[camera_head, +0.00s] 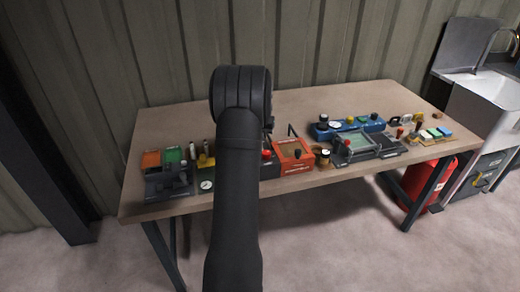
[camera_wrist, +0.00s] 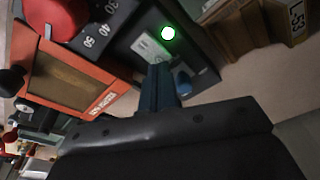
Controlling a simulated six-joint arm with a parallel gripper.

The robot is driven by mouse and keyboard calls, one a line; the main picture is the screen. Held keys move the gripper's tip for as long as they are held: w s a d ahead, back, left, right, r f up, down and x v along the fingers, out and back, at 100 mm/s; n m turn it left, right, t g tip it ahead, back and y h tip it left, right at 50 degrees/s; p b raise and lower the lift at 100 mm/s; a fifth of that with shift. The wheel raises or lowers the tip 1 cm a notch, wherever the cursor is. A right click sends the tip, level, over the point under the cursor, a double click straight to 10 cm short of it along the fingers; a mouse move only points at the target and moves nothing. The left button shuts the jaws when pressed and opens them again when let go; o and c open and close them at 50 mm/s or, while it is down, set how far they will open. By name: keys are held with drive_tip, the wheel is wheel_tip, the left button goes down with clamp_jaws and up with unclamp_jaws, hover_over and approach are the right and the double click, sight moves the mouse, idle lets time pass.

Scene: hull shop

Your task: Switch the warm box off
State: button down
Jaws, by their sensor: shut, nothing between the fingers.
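The warm box shows in the wrist view as an orange case (camera_wrist: 75,65) with a brownish window and a dark control panel (camera_wrist: 120,40). The panel carries a big red knob (camera_wrist: 58,15) beside the numbers 30, 40 and 50, a lit green lamp (camera_wrist: 168,33) and a pale label. A blue part (camera_wrist: 183,80), perhaps a switch, sits at the panel's edge and is partly hidden by my fingers. My gripper (camera_wrist: 160,75) is shut and empty, its tips over or against the panel near the label; contact cannot be told. In the head view my arm partly hides the orange box (camera_head: 294,154).
A brown box marked L-53 (camera_wrist: 290,20) lies beyond the panel.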

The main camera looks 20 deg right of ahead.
drive_tip(key=shift+f, duration=0.65)
drive_tip(key=shift+r, duration=3.55)
wheel_tip(320, 180, down, 7)
drive_tip(key=shift+r, duration=0.15)
